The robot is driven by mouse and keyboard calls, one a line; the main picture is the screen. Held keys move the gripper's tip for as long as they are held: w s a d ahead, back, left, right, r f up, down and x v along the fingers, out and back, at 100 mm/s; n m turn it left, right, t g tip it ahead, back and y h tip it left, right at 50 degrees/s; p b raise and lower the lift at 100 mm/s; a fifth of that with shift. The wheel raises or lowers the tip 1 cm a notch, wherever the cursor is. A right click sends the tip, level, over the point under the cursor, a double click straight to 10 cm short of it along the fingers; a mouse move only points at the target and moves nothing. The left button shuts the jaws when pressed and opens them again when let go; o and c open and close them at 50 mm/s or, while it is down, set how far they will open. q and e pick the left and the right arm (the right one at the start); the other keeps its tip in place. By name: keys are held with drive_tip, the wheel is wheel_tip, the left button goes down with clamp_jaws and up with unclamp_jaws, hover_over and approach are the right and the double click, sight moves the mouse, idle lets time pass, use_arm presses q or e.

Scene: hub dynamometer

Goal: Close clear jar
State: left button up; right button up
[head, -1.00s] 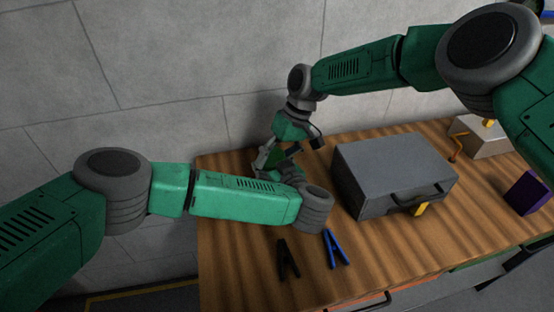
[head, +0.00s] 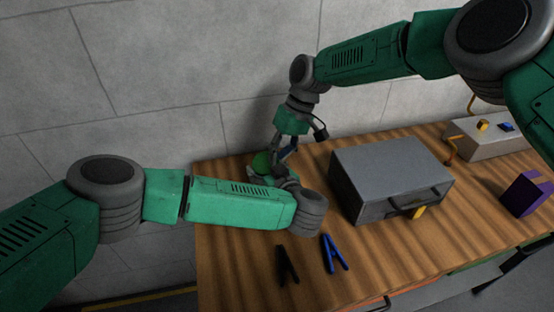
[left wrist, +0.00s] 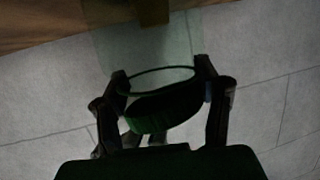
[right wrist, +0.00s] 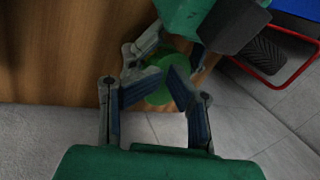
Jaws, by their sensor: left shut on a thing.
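A clear, see-through cylinder that looks like the jar (left wrist: 185,40) shows faintly in the left wrist view, with a round rim near my fingertips. A dark green ridged round piece, apparently the lid (left wrist: 150,113), sits between the fingers. My left gripper (left wrist: 160,75) is shut on one of these; I cannot tell clearly which. A green round piece also shows in the right wrist view (right wrist: 157,92) and in the head view (head: 262,162). My right gripper (right wrist: 165,72) is beside it, fingers bent inward with a small gap at the tips. My left forearm hides part of this in the head view.
A grey case (head: 390,180) stands right of the grippers on the wooden table (head: 240,270). A black clip (head: 286,265) and a blue clip (head: 333,253) lie in front. A purple block (head: 525,192) and a grey box (head: 490,137) are farther right. A wall is behind.

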use_arm(q)
drive_tip(key=o, duration=1.8)
drive_tip(key=shift+s+f, duration=0.1)
drive_tip(key=shift+f, duration=0.05)
drive_tip(key=shift+c, duration=0.2)
drive_tip(key=v, duration=1.2)
